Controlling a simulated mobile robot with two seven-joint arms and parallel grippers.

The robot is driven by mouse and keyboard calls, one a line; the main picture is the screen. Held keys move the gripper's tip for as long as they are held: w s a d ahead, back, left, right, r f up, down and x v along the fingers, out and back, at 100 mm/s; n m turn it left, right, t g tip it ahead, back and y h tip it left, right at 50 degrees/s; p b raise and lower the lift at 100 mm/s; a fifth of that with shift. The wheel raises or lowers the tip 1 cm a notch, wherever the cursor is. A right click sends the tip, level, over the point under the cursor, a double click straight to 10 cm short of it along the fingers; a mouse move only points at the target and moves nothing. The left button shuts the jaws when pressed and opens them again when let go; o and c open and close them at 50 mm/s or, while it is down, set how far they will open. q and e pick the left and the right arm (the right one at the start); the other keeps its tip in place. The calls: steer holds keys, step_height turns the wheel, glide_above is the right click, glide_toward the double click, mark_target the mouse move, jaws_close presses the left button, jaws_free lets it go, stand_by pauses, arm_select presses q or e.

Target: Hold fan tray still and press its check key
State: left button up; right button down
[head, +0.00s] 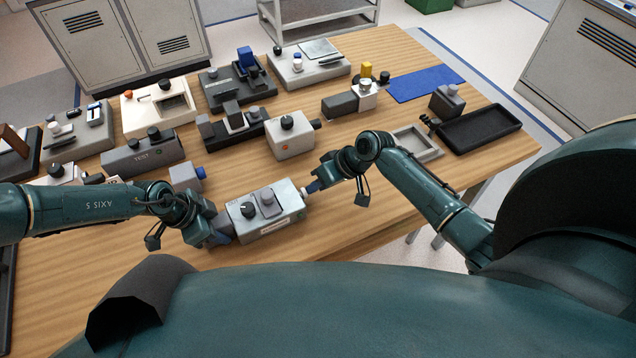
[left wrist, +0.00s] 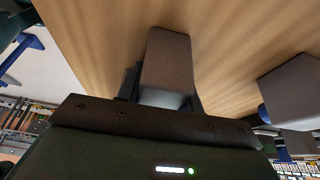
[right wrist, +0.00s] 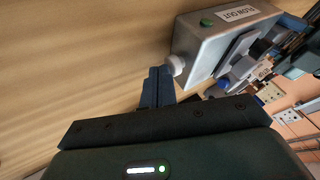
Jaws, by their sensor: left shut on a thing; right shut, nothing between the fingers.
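The fan tray (head: 278,221) is a light grey box with a black knob and a raised grey block on top, on the wooden table in front of me. My left gripper (head: 220,231) is shut on the tray's left end, and the gripped part (left wrist: 166,65) shows between the fingers in the left wrist view. A round white key (right wrist: 175,64) sticks out of the tray's right end. My right gripper (right wrist: 158,84) is shut and empty, its tips right at the key; contact is unclear.
A white box with a black knob (head: 290,145) stands behind the tray. A small grey block with a blue end (head: 186,177) is near the left gripper. An empty grey tray (head: 428,152) and a black tray (head: 480,129) lie right.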

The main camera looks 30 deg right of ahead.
arm_select(q)
steer(key=shift+d, duration=0.1)
arm_select(e)
steer(key=shift+s+a, duration=0.1)
steer(key=shift+a, duration=1)
steer(key=d, duration=0.5)
steer(key=shift+w+r, duration=0.2)
steer(key=shift+r, duration=0.1)
steer(key=v, duration=0.9)
steer(key=shift+s+d+r, duration=0.1)
arm_select(q)
steer(key=o, duration=1.2)
